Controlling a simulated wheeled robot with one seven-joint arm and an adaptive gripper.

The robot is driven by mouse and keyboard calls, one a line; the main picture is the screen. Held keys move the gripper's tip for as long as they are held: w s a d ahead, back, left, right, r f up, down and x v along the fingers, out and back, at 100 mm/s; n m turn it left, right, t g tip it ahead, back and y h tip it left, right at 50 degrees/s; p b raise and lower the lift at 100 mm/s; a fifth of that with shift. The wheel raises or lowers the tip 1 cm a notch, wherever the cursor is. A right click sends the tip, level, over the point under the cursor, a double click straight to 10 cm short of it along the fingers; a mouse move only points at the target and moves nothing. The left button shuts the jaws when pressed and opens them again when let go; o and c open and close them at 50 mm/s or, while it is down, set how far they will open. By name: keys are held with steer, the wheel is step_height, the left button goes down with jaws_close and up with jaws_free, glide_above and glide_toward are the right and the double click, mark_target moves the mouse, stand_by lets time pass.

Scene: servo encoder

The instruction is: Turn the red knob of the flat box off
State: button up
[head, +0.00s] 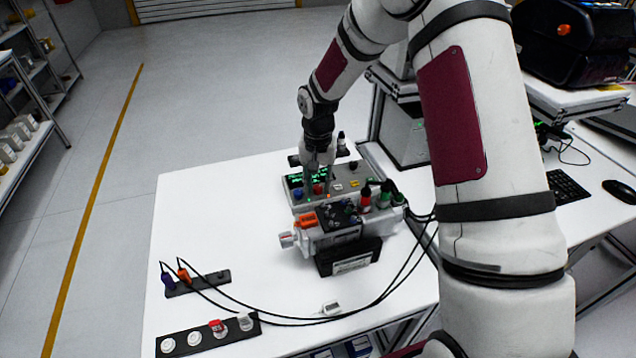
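The flat box (347,196) is a pale grey control box with a dark green-lit display (295,181), lying near the back of the white table. Its red knob (317,188) is on the top face, right of a blue knob (298,194). My gripper (317,191) points down over the box, with one finger on each side of the red knob. The fingers stand apart, but I cannot tell whether they touch the knob. The knob's pointer direction is too small to read and partly covered by the fingers.
Right in front of the box stands a grey device (318,236) with an orange block (306,220) and red and green plugs. Black cables run across the table to a dark strip (207,284). A connector strip (194,340) lies front left. The table's left middle is clear.

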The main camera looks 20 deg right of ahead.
jaws_close()
steer(key=n+b, duration=0.1)
steer(key=n, duration=0.4)
steer(key=shift+n, duration=0.4)
steer(key=n, duration=0.5)
steer(key=shift+n, duration=0.4)
jaws_free()
